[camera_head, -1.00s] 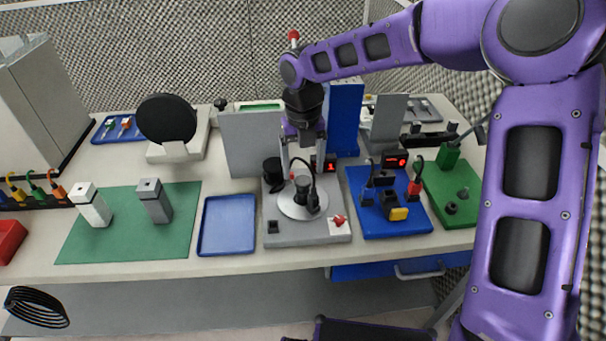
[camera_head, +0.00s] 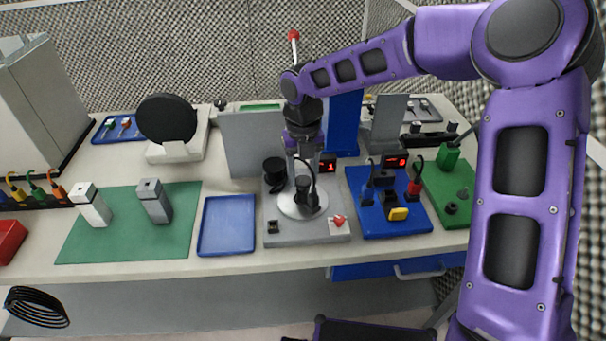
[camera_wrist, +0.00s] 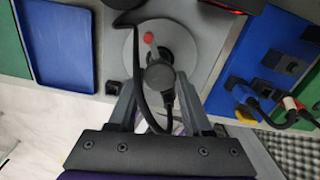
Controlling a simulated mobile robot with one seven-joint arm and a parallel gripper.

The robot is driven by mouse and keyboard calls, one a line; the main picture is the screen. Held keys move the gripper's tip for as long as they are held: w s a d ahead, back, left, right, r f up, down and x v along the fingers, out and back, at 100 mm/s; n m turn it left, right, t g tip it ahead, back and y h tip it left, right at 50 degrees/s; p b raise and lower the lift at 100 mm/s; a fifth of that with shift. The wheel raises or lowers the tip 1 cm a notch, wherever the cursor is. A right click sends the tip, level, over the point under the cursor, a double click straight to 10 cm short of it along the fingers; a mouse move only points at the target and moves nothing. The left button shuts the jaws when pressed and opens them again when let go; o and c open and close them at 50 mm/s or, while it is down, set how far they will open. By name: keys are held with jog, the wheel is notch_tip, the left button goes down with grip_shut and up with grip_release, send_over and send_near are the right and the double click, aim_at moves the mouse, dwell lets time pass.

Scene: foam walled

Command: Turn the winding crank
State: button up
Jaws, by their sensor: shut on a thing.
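The winding crank sits on a grey station base (camera_head: 285,238), over a pale round disc (camera_head: 288,210). Its black handle (camera_head: 306,196) stands up from the disc. In the wrist view the handle's round black top (camera_wrist: 160,75) lies between my fingers, with a small red-tipped part beside it and a curved black strip passing close by on the left. My gripper (camera_head: 303,178) points down over the disc, and its fingertips (camera_wrist: 161,87) are shut on the crank handle. The fingers and handle hide part of the disc and the exact contact.
A black spool (camera_head: 273,172) stands left of the disc, and a red button (camera_head: 339,221) is at front right. A grey panel (camera_head: 250,145) rises behind. A blue tray (camera_head: 228,225) is left, and a blue board (camera_head: 415,226) with plugs and cables is right.

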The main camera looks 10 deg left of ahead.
jog(key=shift+m, duration=0.8)
grip_shut()
